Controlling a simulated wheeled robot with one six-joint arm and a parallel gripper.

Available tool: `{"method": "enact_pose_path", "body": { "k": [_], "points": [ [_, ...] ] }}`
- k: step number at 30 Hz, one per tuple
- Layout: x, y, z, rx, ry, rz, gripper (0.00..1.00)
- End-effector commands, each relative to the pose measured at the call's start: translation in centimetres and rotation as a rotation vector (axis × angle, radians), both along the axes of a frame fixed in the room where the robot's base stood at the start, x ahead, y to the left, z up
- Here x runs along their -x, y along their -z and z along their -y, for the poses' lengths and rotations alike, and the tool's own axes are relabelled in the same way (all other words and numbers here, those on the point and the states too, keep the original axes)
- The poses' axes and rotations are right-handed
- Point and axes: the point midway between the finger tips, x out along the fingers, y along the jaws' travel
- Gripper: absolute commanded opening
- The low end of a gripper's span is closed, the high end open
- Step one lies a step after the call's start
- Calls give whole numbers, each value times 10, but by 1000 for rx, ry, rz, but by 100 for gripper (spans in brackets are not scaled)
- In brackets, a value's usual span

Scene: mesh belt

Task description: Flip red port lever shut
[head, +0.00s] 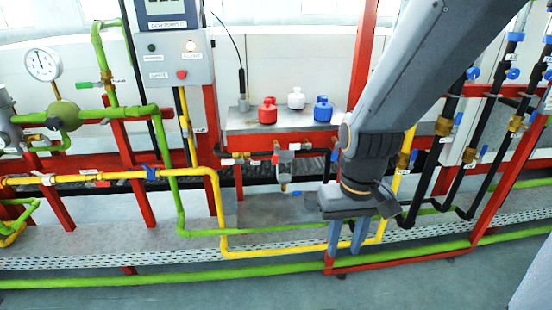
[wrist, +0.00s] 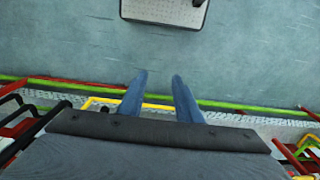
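A small red lever-like part (head: 276,158) shows on the grey port fitting (head: 284,170) below the shelf in the head view. It looks roughly upright, but it is too small to tell whether it stands open or shut. My gripper (head: 347,238) points down, to the right of and lower than this fitting, and does not touch it. In the wrist view my gripper (wrist: 160,95) shows two blue-grey fingers spread apart with nothing between them. The red lever cannot be made out in the wrist view.
Red, white and blue canisters stand on a grey shelf (head: 250,124). A yellow pipe (head: 217,205) and green pipes run low behind my gripper, with red frame posts (head: 364,50) near my arm. Blue-handled valves are at the right. The floor (wrist: 235,50) in front is largely clear.

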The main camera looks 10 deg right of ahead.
Motion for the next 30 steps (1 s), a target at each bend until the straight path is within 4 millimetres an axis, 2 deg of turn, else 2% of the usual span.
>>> {"method": "enact_pose_path", "body": {
  "k": [1, 4, 6, 8, 11, 15, 19, 24, 30],
  "points": [
    [0, 0, 0, 0, 0, 0, 26],
    [-5, 2, 3, 5, 9, 12, 9],
    [-16, 6, 8, 15, 31, 41, 0],
    [-31, 12, 16, 26, 61, 83, 0],
    [-68, 23, 34, 43, 130, 188, 0],
    [-131, 35, 59, 29, 240, 377, 0],
    [-184, 41, 75, -37, 325, 544, 0],
    [-242, 44, 83, -198, 418, 725, 0],
    [-289, 44, 79, -482, 502, 862, 0]
  ]
}}
